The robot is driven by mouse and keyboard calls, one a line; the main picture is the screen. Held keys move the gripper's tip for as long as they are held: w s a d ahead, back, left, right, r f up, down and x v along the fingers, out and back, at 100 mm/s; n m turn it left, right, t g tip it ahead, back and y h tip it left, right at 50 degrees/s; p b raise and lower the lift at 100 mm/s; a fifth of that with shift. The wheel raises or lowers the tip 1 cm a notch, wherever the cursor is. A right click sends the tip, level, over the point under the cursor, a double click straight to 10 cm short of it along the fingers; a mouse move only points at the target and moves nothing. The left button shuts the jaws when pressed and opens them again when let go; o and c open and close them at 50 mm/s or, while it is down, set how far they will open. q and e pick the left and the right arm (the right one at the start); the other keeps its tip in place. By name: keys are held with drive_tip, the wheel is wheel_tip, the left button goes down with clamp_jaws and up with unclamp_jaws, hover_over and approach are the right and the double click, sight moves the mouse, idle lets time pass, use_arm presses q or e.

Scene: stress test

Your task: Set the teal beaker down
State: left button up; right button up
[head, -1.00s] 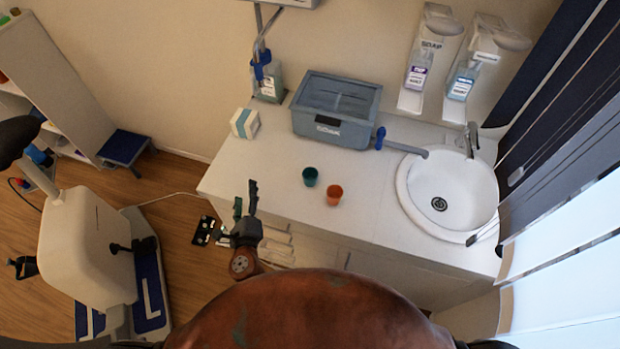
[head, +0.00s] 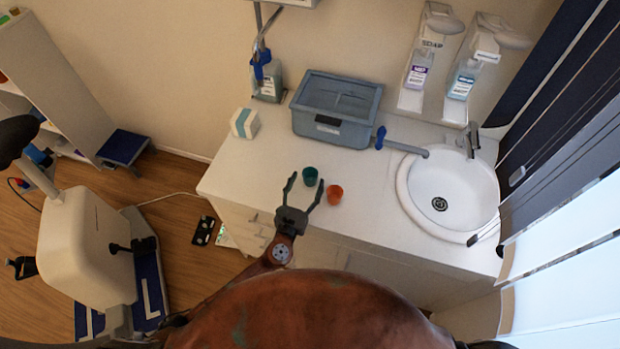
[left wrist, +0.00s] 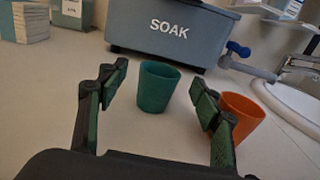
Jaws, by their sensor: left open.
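The teal beaker (head: 310,177) stands upright on the white counter (head: 255,180), just left of an orange beaker (head: 334,194). My left gripper (head: 306,184) is open and empty at the counter's front edge, its fingers pointing toward the teal beaker. In the left wrist view the teal beaker (left wrist: 157,87) stands ahead, between and beyond the open fingertips (left wrist: 158,84). The orange beaker (left wrist: 236,118) is partly behind the right-hand finger there; I cannot tell whether they touch. My right gripper is not in view.
A grey SOAK bin (head: 337,108) stands behind the beakers, with a blue-handled tap at its right. A white and teal box (head: 244,123) is at the back left. The sink (head: 447,190) lies to the right. The counter left of the beakers is clear.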

use_arm(q)
drive_tip(key=shift+w+d, duration=0.25)
drive_tip(key=shift+w, duration=0.4)
drive_tip(key=shift+r, duration=0.1)
drive_tip(key=shift+c, duration=0.4)
drive_tip(key=c, duration=1.1)
